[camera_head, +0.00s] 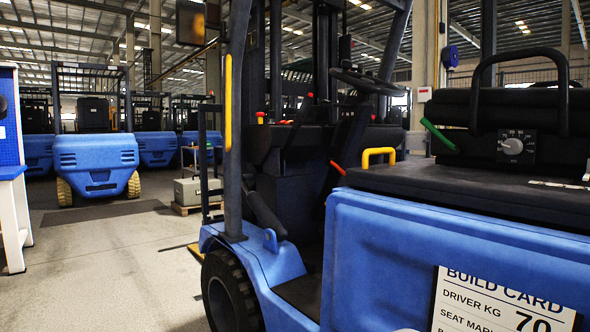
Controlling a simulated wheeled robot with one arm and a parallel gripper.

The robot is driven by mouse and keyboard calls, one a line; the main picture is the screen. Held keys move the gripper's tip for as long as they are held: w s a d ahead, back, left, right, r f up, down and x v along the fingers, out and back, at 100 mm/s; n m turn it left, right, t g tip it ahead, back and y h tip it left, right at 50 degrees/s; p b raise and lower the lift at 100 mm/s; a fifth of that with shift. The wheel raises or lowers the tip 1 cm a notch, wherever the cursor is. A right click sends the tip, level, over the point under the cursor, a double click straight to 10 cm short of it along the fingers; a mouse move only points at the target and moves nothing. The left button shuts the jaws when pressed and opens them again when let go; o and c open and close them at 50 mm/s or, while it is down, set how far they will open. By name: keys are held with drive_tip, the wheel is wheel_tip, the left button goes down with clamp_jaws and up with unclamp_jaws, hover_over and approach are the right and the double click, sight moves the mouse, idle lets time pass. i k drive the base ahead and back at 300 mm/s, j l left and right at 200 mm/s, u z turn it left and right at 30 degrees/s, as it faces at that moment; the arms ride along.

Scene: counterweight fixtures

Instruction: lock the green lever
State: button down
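The green lever (438,134) shows at the right, at the left side of a black seat base (480,150) on the near blue forklift (430,260). It is a short bright green bar, tilted, with its upper end to the left and its lower end to the right against the black base. Nothing touches it from outside. Whether it is locked cannot be told. My gripper is not in view.
A dial (516,146) is on the seat base, under a black hoop handle (520,62). A yellow handle (378,151) and a red-orange lever (338,168) are nearby. A build card (500,302) reads driver kg 70. Open floor (120,260) lies left.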

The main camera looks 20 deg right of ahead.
sight(455, 149)
drive_tip(key=z, duration=1.8)
